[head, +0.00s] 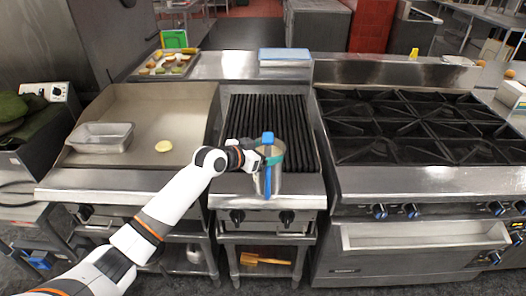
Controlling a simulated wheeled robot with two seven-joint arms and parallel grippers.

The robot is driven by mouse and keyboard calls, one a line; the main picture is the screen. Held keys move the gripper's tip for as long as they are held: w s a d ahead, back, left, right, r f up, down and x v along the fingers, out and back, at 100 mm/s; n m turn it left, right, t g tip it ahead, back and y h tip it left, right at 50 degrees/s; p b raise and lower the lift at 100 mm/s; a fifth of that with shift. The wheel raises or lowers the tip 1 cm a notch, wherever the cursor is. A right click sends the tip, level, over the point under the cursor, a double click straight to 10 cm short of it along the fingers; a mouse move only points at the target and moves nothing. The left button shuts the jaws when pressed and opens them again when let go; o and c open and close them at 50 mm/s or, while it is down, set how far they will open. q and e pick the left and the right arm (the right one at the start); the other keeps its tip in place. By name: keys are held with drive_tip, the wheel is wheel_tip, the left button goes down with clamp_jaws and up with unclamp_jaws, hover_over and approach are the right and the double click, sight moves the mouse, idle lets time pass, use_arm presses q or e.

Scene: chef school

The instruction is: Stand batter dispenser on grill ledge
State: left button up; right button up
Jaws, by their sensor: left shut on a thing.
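The batter dispenser (275,180) is a grey metal cup with a blue handle and a teal band near its top. It is upright over the front ledge (229,186) of the ribbed grill (290,112). My left gripper (262,158) reaches in from the left and is shut on the dispenser at its upper part. The fingertips are partly hidden against it. I cannot tell whether the dispenser's base touches the ledge. My right gripper is not in view.
A flat griddle (187,108) on the left holds a metal pan (101,138) and a pale round piece (163,146). A burner range (420,125) stands on the right. A food tray (166,66) and a blue-lidded box (284,55) sit behind. The ledge beside the dispenser is clear.

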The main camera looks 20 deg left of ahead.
use_arm(q)
drive_tip(key=shift+r, duration=0.1)
drive_tip(key=o, duration=1.9)
drive_tip(key=shift+f, duration=0.2)
drive_tip(key=shift+o, duration=0.2)
drive_tip(key=shift+r, duration=0.1)
drive_tip(key=shift+s+r, duration=0.1)
drive_tip(key=shift+s, duration=0.05)
drive_tip(key=b+v, duration=0.2)
drive_tip(key=v, duration=0.9)
drive_tip(key=shift+s+a+r, duration=0.15)
drive_tip(key=shift+s, duration=0.15)
